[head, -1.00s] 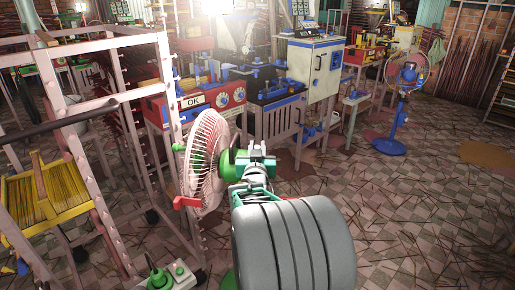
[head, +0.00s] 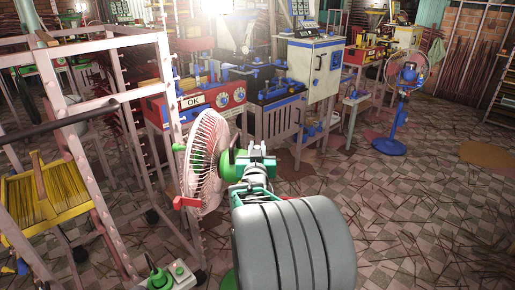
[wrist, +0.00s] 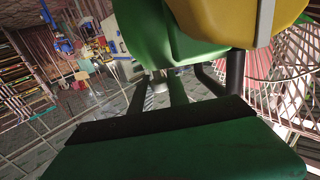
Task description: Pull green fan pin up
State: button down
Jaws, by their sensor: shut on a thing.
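The fan has a pale round cage (head: 205,160) and a green motor housing (head: 231,166), in the middle of the head view. My gripper (head: 258,150) is right behind the housing, at the fan's back. In the wrist view, the green housing (wrist: 200,42) and a yellow part (wrist: 240,18) fill the top. The dark fingers of my gripper (wrist: 176,84) reach up under the housing. They are shut on a narrow green piece between them, which appears to be the fan pin (wrist: 177,92). The pin's upper end is hidden by the housing.
A pale rack (head: 165,95) with a yellow tray (head: 48,200) stands close on the left. A blue fan (head: 403,110) stands at the back right. Machines, including a white cabinet (head: 312,68), line the back. The tiled floor at right is open, with thin sticks scattered on it.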

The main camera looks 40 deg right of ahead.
jog(key=shift+r, duration=0.95)
jog(key=c, duration=1.3)
grip_release()
jog(key=v, duration=0.8)
jog(key=shift+w, duration=0.1)
